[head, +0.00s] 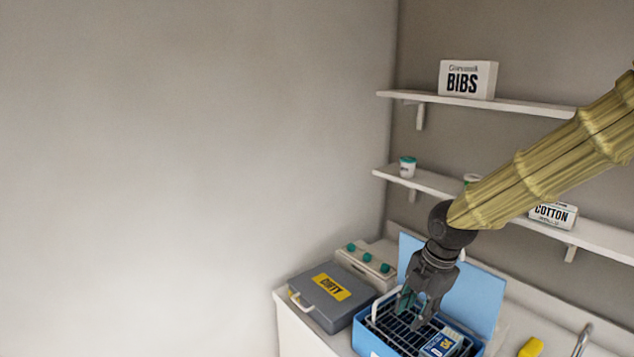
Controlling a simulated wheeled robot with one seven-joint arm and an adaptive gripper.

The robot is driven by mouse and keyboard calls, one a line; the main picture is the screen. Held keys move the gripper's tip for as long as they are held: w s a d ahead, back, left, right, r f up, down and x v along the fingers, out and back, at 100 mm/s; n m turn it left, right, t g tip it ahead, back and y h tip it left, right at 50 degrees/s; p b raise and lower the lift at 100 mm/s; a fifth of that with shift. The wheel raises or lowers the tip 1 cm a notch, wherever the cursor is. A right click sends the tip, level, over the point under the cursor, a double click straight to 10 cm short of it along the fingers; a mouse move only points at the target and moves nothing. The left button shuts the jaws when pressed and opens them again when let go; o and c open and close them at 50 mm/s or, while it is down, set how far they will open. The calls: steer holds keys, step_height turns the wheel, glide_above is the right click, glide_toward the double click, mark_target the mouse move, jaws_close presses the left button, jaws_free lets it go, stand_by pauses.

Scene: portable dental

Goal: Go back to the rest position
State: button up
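My gripper (413,306) points down over the blue bin (365,341) on the counter, at the lower right of the head view. Its fingers look spread, with the tips over the dark rack (389,323) inside the bin. A small blue and white box (442,343) lies in the rack, to the right of the fingers and apart from them. I see nothing held between the fingers. My arm comes in from the upper right and covers part of the lower shelf.
A grey case with a yellow label (330,288) and a white unit with green knobs (367,262) stand left of the bin. A blue lid or panel (474,291) rises behind it. Shelves above hold a BIBS box (468,79), a small tub (407,166) and a COTTON box (553,215).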

steer(key=s+a+f+m+b, duration=0.1)
steer(key=s+f+m, duration=0.3)
steer(key=f, duration=0.7)
steer(key=s+a+f+m+g+y+b, duration=0.1)
steer(key=s+f+m, duration=0.35)
steer(key=f, duration=0.55)
steer(key=s+a+f+m+b, duration=0.1)
steer(key=s+f+m, duration=0.35)
steer(key=f, duration=0.65)
steer(key=s+d+f+m+h+b, duration=0.1)
steer(key=s+d+f+m, duration=0.1)
steer(key=s+f+m, duration=0.4)
steer(key=s+d+f+m+h+b, duration=0.1)
steer(key=s+d+f+m+b, duration=0.1)
steer(key=s+f+m, duration=0.4)
steer(key=s+d+f, duration=0.1)
steer(key=s+f, duration=0.4)
steer(key=s, duration=0.3)
steer(key=shift+f+g+h, duration=0.25)
steer(key=shift+g+h, duration=0.05)
